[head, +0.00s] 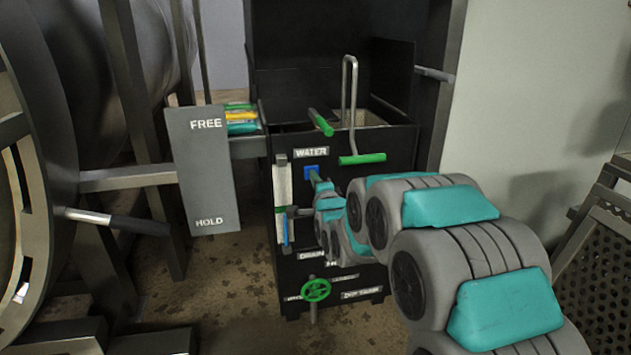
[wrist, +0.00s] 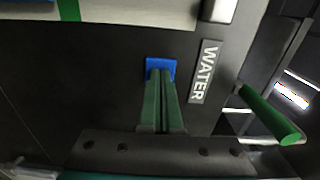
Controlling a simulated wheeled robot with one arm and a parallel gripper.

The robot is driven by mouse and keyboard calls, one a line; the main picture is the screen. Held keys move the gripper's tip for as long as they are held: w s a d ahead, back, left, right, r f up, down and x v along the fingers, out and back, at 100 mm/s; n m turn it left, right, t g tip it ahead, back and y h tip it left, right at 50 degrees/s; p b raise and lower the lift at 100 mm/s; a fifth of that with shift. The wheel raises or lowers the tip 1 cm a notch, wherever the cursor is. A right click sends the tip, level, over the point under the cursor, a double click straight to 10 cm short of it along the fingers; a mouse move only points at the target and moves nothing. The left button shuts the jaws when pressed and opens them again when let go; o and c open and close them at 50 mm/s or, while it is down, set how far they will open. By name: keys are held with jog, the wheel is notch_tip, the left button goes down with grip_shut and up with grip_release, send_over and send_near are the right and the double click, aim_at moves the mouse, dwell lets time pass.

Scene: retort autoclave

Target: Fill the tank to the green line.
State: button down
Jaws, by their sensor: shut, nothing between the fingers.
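The black tank cabinet (head: 345,155) stands in the middle of the head view. A WATER label (head: 311,152) is on its front, also in the wrist view (wrist: 204,72). Beside the label is a blue square button (head: 310,169), at centre in the wrist view (wrist: 160,64). My gripper (head: 315,178) is shut and empty, its green fingertips (wrist: 161,76) at the blue button; I cannot tell whether they press it. The white sight gauge (head: 282,187) has a green line (head: 281,209) and blue (head: 286,232) below that line. The green line also shows in the wrist view (wrist: 68,10).
A green handwheel (head: 316,289) is low on the front.

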jog(key=shift+w+r, duration=0.15)
jog(key=shift+w, duration=0.25)
jog(key=shift+w+r, duration=0.1)
jog(key=shift+r, duration=0.5)
dwell(0.7)
jog(key=f+v, duration=0.1)
jog(key=v, duration=1.3)
jog(key=shift+b, duration=0.35)
jog(key=shift+s+a+f, duration=0.1)
jog(key=shift+s+f, duration=0.1)
